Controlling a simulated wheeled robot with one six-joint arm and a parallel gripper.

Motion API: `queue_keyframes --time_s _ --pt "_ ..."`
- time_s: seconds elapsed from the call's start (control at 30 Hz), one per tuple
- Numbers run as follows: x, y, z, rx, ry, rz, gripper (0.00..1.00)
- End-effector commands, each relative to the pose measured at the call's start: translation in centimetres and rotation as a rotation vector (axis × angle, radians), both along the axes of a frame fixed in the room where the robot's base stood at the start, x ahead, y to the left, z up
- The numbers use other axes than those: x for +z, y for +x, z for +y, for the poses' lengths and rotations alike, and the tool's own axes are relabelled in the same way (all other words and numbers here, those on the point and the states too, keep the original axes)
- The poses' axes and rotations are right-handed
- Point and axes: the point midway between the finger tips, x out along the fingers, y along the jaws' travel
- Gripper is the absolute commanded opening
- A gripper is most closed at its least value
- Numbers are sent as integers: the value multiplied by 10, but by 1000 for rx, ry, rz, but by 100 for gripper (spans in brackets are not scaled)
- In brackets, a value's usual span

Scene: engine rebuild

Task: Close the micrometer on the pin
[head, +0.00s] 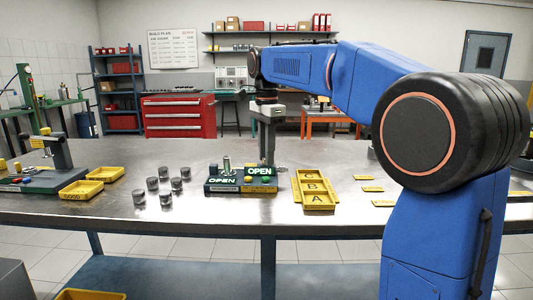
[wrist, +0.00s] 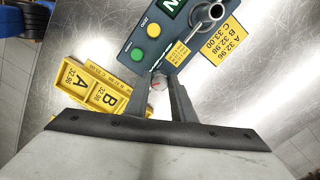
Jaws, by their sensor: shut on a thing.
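In the wrist view the fixture (wrist: 158,62) lies just beyond my fingertips, and the post's round top (wrist: 214,12) shows at the upper right. My gripper (head: 267,160) points down at the fixture's right rear. In the wrist view my gripper (wrist: 163,84) is shut on a small grey round thing (wrist: 157,83) with a reddish mark. I cannot tell whether this is the pin or a micrometer part.
Yellow bins marked A, B and C (head: 297,196) stand right of the fixture. Several grey cylinders (head: 153,184) stand to its left. Another fixture (head: 57,155) and yellow GOOD bins (head: 82,190) are at far left. Small yellow plates (head: 372,189) lie at right.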

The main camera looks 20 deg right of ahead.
Motion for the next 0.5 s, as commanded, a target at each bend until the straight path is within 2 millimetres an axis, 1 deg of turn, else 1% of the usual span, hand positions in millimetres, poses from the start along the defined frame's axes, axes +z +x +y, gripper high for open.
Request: queue_keyframes --time_s 0.3,0.5 --pt "1 0 0 270 1 -2 0" --pt "1 -1 0 419 1 -2 0"
